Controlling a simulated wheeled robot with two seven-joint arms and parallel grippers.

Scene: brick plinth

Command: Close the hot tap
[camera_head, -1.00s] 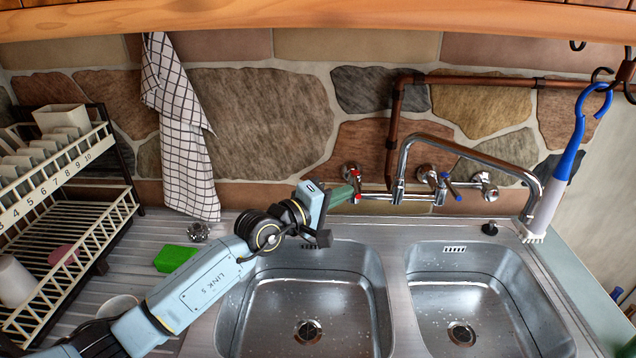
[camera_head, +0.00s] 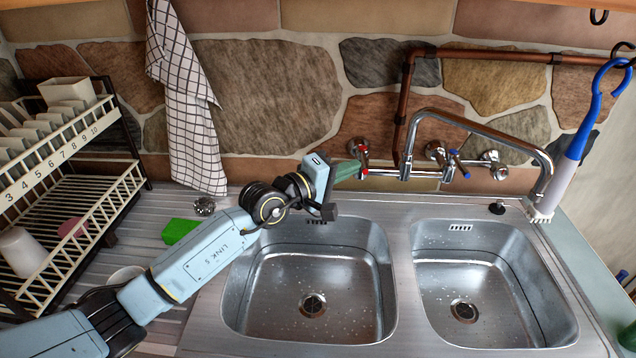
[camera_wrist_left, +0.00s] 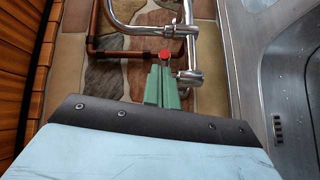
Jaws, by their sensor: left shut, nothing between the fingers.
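The hot tap with its red-marked handle (camera_head: 363,152) is on the wall end of the chrome mixer, left of the spout. In the left wrist view its red cap (camera_wrist_left: 165,54) shows right at my fingertips. My left gripper (camera_head: 354,169) has green fingers held together, empty, with the tips at or just beside the red handle; I cannot tell whether they touch it. The wrist view shows the two fingers (camera_wrist_left: 163,72) side by side, pointing at the red cap. The blue-marked cold tap (camera_head: 460,165) is further right. My right gripper is not in view.
The chrome spout (camera_head: 480,126) arches right above the double sink (camera_head: 405,300). A copper pipe (camera_head: 405,110) runs up the stone wall behind. A dish rack (camera_head: 60,190), a green sponge (camera_head: 179,231) and a hanging checked towel (camera_head: 190,110) are at left. A blue-and-white brush (camera_head: 575,150) hangs at right.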

